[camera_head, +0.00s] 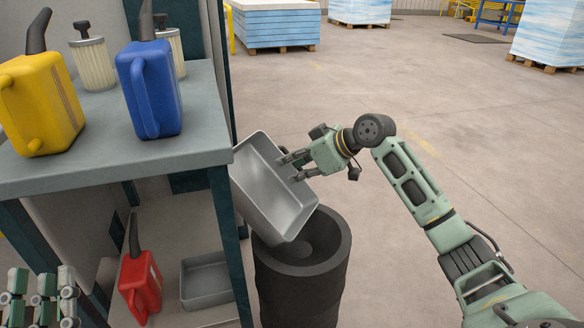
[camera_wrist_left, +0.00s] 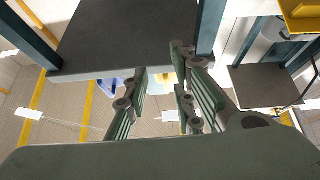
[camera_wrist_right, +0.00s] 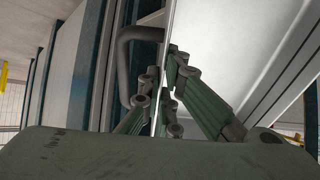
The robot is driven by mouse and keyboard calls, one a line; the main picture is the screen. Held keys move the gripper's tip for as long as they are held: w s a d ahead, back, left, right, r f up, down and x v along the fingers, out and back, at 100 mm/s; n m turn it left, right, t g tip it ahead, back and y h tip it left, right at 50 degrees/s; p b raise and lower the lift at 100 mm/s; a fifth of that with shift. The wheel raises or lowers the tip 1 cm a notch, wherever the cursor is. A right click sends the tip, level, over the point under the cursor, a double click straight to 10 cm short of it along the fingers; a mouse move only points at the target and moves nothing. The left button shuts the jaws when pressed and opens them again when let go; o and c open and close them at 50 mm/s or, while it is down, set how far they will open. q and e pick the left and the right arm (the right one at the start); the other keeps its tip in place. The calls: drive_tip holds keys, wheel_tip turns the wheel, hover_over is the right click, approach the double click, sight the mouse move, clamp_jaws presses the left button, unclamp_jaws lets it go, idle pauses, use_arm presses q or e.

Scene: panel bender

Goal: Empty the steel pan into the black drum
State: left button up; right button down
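The steel pan (camera_head: 270,195) hangs steeply tilted at the right side of the shelf unit, its lower end over the open mouth of the black drum (camera_head: 300,285). The visible inside of the pan looks bare. My right gripper (camera_head: 291,168) has its fingers at the pan's right rim and appears shut on it. In the right wrist view, the pale pan wall (camera_wrist_right: 215,35) runs between the fingers (camera_wrist_right: 163,75). My left gripper (camera_head: 40,298) is low at the left, apart from pan and drum. In the left wrist view its fingers (camera_wrist_left: 163,62) are spread and empty.
A grey shelf unit (camera_head: 120,170) carries a yellow can (camera_head: 40,105), a blue can (camera_head: 150,90) and filters (camera_head: 93,62). A red can (camera_head: 140,285) and a grey tray (camera_head: 207,283) are on its lower shelf. Open floor (camera_head: 400,80) extends right and behind; pallet stacks (camera_head: 275,25) stand far back.

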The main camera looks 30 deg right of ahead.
use_arm(q)
drive_tip(key=shift+f, duration=0.1)
use_arm(e)
drive_tip(key=shift+w+a+p, duration=0.1)
drive_tip(key=shift+w+p, duration=0.15)
drive_tip(key=shift+p, duration=0.15)
drive_tip(key=shift+w+a, duration=0.1)
use_arm(q)
wheel_tip(320, 180, down, 6)
drive_tip(key=w+g+y, duration=0.1)
drive_tip(key=w+g, duration=0.1)
drive_tip(key=g, duration=0.1)
drive_tip(key=shift+w+a+g+p, duration=0.15)
drive_tip(key=shift+g+p, duration=0.15)
drive_tip(key=shift+f, duration=0.1)
idle(0.8)
